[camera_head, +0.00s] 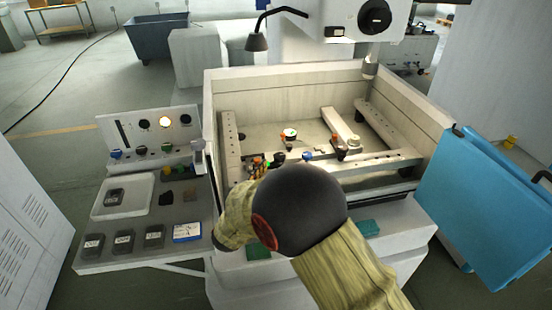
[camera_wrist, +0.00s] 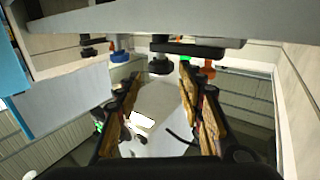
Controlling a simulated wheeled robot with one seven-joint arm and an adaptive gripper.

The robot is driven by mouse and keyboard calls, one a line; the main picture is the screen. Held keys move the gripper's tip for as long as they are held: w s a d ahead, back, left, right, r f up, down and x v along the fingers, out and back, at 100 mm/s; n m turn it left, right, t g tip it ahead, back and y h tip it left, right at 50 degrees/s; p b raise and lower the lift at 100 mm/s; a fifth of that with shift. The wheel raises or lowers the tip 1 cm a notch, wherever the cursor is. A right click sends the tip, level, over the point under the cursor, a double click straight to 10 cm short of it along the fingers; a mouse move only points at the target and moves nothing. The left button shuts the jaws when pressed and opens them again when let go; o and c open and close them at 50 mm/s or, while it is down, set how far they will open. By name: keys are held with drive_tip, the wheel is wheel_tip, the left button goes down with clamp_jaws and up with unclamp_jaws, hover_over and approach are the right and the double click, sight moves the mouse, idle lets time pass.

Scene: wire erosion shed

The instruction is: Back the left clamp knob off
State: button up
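A dark round knob (camera_wrist: 160,66) hangs below a pale beam in the wrist view, beside a dark clamp bar (camera_wrist: 190,49). In the head view a dark knob (camera_head: 278,158) shows at the left of the front rail; I take it for the left clamp knob. My gripper (camera_wrist: 162,76) is open, its two fingers on either side of the knob's line, with the knob near the fingertips. I see no clear contact. In the head view my gripper (camera_head: 262,166) is mostly hidden behind my arm.
A blue knob (camera_wrist: 119,56) and an orange knob (camera_wrist: 208,71) stand close on either side. The tank's walls (camera_head: 213,120) surround the work area. A blue door (camera_head: 485,200) is at the right. A panel of knobs and lamps (camera_head: 150,135) is at the left.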

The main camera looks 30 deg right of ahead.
sight(277, 160)
drive_tip(key=shift+r+b+x, duration=0.15)
drive_tip(key=shift+b+x, duration=0.35)
drive_tip(key=shift+x, duration=1.45)
drive_tip(key=shift+r+b+x, duration=0.15)
drive_tip(key=shift+b+x, duration=0.35)
drive_tip(key=shift+x, duration=1.4)
drive_tip(key=shift+w, duration=0.1)
drive_tip(key=shift+c, duration=1.4)
drive_tip(key=c, duration=0.6)
